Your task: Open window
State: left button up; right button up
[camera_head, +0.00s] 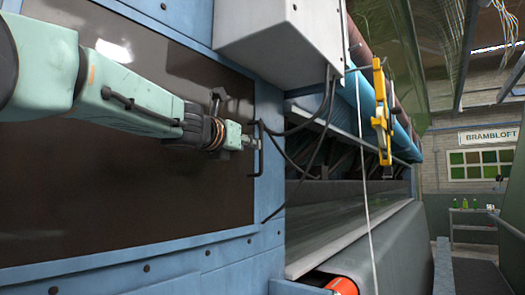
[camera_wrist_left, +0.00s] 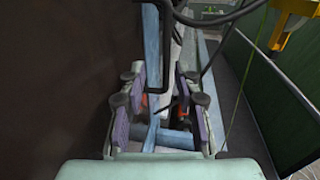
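The window is a large dark glossy panel (camera_head: 130,190) in a blue riveted frame, on the left of the head view; it looks closed. A black bar handle (camera_head: 260,150) stands upright near its right edge. My left arm comes in from the left, and its gripper (camera_head: 250,142) is at the handle. In the left wrist view my left gripper (camera_wrist_left: 160,108) is open, with padded fingers apart on both sides. The handle (camera_wrist_left: 145,60) shows between and beyond the fingers; whether they touch it I cannot tell. My right gripper is not in view.
A grey box (camera_head: 270,40) with loose black cables (camera_head: 310,130) hangs right of the panel. A yellow tool (camera_head: 380,110) hangs near a blue roller, beside a pale cord (camera_head: 365,190). A shelf (camera_head: 470,225) stands far right.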

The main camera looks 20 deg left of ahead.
aim_at(262, 145)
pick_arm(q)
jog(key=w+p, duration=0.2)
jog(key=w, duration=0.1)
jog(key=w+d+p, duration=0.1)
jog(key=w, duration=0.3)
jog(key=shift+d+r+p, duration=0.15)
jog(key=shift+d+p, duration=0.05)
jog(key=shift+p, duration=0.2)
jog(key=shift+w+d, duration=0.1)
jog(key=shift+d, duration=0.1)
jog(key=shift+s+d+r, duration=0.25)
jog(key=shift+s+d, duration=0.05)
jog(key=shift+s, duration=0.1)
jog(key=shift+w+a+f, duration=0.3)
jog(key=shift+w+a, duration=0.1)
jog(key=shift+w, duration=0.05)
jog(key=c, duration=0.3)
jog(key=shift+c, duration=0.9)
jog(key=shift+d, duration=0.15)
jog(key=shift+c, duration=0.8)
jog(key=shift+s+d+r, duration=0.2)
jog(key=shift+d, duration=0.05)
grip_shut()
jog(key=shift+w+a, duration=0.15)
jog(key=shift+a, duration=0.2)
